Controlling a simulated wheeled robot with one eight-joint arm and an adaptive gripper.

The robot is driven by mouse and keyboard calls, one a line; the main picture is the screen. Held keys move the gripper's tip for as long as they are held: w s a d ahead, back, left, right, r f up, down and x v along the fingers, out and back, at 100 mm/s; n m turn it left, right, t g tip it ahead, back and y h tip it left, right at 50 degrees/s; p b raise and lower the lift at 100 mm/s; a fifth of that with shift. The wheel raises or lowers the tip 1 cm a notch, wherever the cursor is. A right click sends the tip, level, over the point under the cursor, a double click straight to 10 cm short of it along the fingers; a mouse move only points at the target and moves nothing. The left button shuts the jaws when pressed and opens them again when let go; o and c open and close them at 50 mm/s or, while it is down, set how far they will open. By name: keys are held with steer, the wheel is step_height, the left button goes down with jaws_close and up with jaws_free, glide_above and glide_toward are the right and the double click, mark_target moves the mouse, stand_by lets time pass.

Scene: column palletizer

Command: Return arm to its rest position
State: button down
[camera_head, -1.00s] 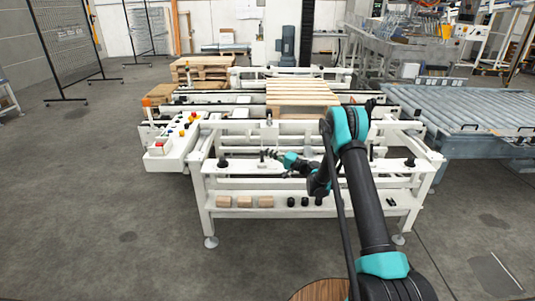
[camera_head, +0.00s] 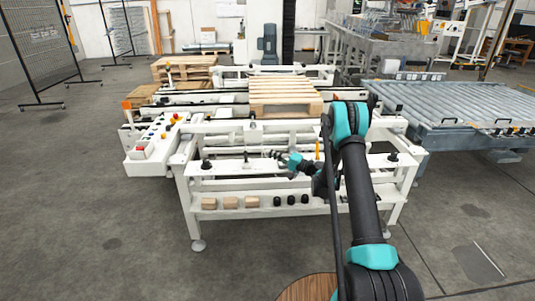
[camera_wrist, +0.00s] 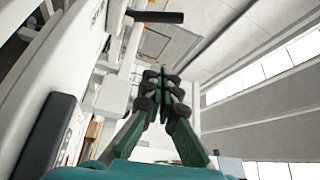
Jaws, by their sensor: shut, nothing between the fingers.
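My arm, black with teal joints, reaches forward from the bottom right of the head view over the front of the white palletizer frame (camera_head: 260,183). My gripper (camera_head: 276,155) is small in that view, pointing left in front of the frame's upper part. In the wrist view my gripper (camera_wrist: 162,76) has its dark green fingers together at the tips, with nothing between them. Whether it touches the frame cannot be told.
A lower shelf carries wooden blocks (camera_head: 230,202) and black knobs (camera_head: 290,200). A control panel (camera_head: 152,150) juts out at left. A wooden pallet (camera_head: 285,92) lies on the machine. A roller conveyor (camera_head: 455,105) stands right.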

steer(key=shift+s+r, duration=0.1)
steer(key=shift+r, duration=0.1)
steer(key=s+d+r+n+g+h, duration=0.1)
steer(key=s+d+r+h, duration=0.25)
steer(key=s, duration=0.45)
steer(key=s+d+r+n+g+h, duration=0.1)
steer(key=s+d+r+h, duration=0.1)
steer(key=s+r+h, duration=0.45)
steer(key=s+d+f+h, duration=0.2)
steer(key=s+d, duration=0.4)
steer(key=s, duration=0.4)
steer(key=s+d+f+h, duration=0.2)
steer(key=s+d, duration=0.4)
steer(key=s, duration=0.5)
steer(key=s+d+f+g+h, duration=0.1)
steer(key=s+d+f+h, duration=0.1)
steer(key=s+d, duration=0.4)
steer(key=s+h, duration=0.1)
steer(key=s, duration=0.4)
steer(key=shift+s+d+h, duration=0.25)
steer(key=shift+d+h, duration=0.15)
